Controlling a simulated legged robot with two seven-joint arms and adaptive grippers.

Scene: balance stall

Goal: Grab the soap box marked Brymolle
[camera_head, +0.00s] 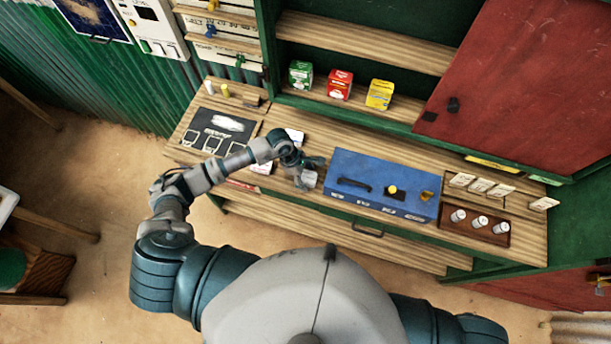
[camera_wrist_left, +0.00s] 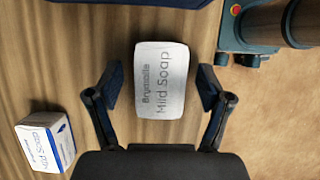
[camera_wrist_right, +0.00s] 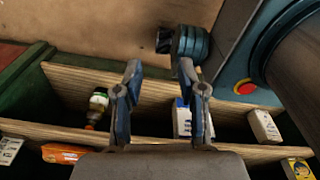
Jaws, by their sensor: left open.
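A pale grey box (camera_wrist_left: 162,68) reads "Brymolle Mild Soap" in the left wrist view, its printed face towards the camera. My left gripper (camera_wrist_left: 160,88) is open, with one finger on each side of this box and a gap to both. In the head view the left gripper (camera_head: 303,166) is over the counter, with the pale box (camera_head: 307,180) at its fingers. A second white box with blue print (camera_wrist_left: 45,140), also a soap box, lies lower left; its brand is too small to read. My right gripper (camera_wrist_right: 160,90) is open and empty, fingers apart.
A blue case (camera_head: 370,172) stands on the counter just right of the left gripper. A dark mat (camera_head: 205,142) lies to the left. Several coloured cartons stand on the shelf behind. The right wrist view shows a compartmented shelf (camera_wrist_right: 230,140) with a bottle (camera_wrist_right: 98,103) and boxes.

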